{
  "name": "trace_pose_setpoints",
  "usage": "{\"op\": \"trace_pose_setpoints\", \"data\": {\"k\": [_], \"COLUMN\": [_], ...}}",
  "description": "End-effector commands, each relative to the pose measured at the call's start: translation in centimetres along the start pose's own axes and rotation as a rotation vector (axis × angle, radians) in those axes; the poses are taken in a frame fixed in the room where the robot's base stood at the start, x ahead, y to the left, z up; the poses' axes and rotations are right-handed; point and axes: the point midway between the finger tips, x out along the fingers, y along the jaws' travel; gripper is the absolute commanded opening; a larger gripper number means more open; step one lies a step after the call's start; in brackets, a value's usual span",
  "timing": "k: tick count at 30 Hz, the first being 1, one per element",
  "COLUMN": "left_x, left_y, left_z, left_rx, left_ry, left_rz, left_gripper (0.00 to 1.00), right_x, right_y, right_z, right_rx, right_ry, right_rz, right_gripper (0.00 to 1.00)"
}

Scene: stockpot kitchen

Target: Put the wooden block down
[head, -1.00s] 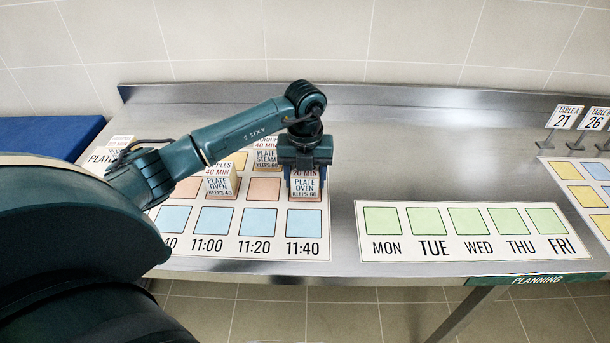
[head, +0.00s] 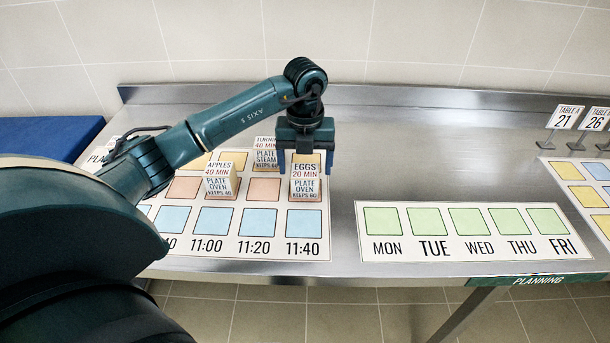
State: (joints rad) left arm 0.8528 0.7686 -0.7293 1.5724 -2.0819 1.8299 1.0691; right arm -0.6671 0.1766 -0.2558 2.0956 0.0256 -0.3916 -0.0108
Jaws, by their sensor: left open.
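A wooden block labelled EGGS, 20 MIN, PLATE OVEN (head: 305,183) stands upright on the schedule board (head: 284,253), in the right-hand column above the blue 11:40 square. My left gripper (head: 305,155) is open, just above and behind the block, its jaws pointing down. The block's whole front label shows; its back edge is hidden by the view. I cannot tell whether the jaws still touch it. My right gripper is not in view.
An APPLES block (head: 220,181) and a TURNIP block (head: 265,152) stand on the same board to the left. A weekday board (head: 473,250) with green squares lies to the right. Table signs (head: 565,117) stand at the far right. Bare steel counter lies between.

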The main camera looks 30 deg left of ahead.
Motion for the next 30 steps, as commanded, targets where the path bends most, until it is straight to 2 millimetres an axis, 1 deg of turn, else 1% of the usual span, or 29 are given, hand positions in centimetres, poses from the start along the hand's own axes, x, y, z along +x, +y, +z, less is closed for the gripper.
{"op": "trace_pose_setpoints", "data": {"k": [1, 6, 9, 12, 17, 30], "left_x": [-1.2, -4.8, -6.4, -7.4, -8.0, -8.0], "left_y": [0.0, 0.0, 0.0, 0.0, 0.0, 0.0], "left_z": [0.1, 0.1, 0.1, 0.1, 0.0, 0.0], "left_rx": [-0.001, 0.000, -0.001, -0.001, 0.000, 0.000], "left_ry": [-0.006, -0.004, -0.003, -0.002, 0.001, 0.001], "left_rz": [-0.002, -0.002, -0.001, 0.000, 0.001, 0.001], "left_gripper": [0.78, 0.78, 0.78, 0.78, 0.78, 0.78], "right_x": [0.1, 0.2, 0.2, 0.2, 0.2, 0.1], "right_y": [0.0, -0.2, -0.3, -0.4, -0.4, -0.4], "right_z": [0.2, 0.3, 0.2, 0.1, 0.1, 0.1], "right_rx": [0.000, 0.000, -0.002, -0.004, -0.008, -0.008], "right_ry": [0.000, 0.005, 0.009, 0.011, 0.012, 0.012], "right_rz": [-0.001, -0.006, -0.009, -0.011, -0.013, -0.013], "right_gripper": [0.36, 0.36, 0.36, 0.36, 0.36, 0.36]}}
